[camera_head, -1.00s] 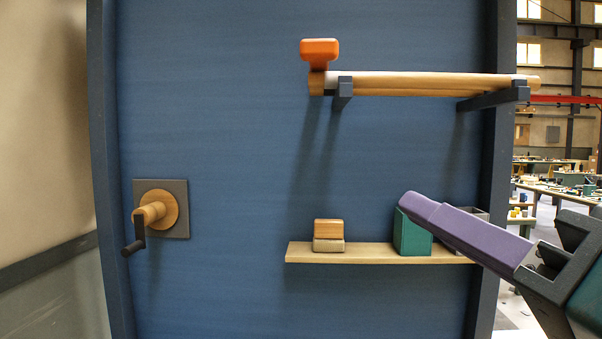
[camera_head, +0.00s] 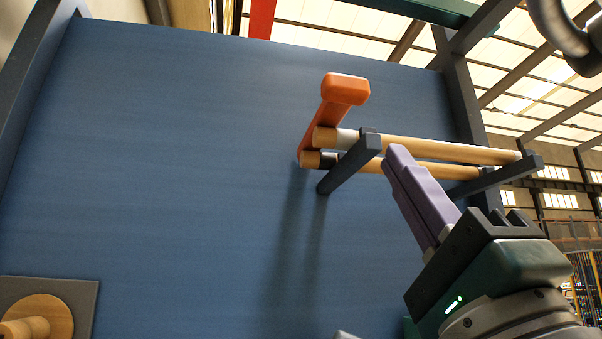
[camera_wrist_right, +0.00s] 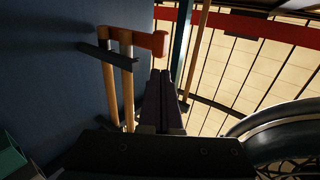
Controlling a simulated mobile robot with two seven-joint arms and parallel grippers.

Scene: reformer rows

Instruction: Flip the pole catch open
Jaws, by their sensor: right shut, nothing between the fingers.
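The orange pole catch (camera_head: 330,113) sits at the left end of two wooden poles (camera_head: 440,148), its block-shaped tip raised above them. The catch also shows in the right wrist view (camera_wrist_right: 148,42). Dark brackets (camera_head: 352,162) on the blue panel hold the poles. My right gripper (camera_head: 395,155) has its purple fingers shut with nothing between them. Its tips are just right of the left bracket, in front of the poles, and apart from the catch in the picture. I cannot tell whether they touch the poles. My left gripper is not in view.
The blue panel (camera_head: 180,150) fills the middle and left, with dark frame posts at its sides. A round wooden knob on a grey plate (camera_head: 85,300) is at the lower left. The panel left of the catch is clear.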

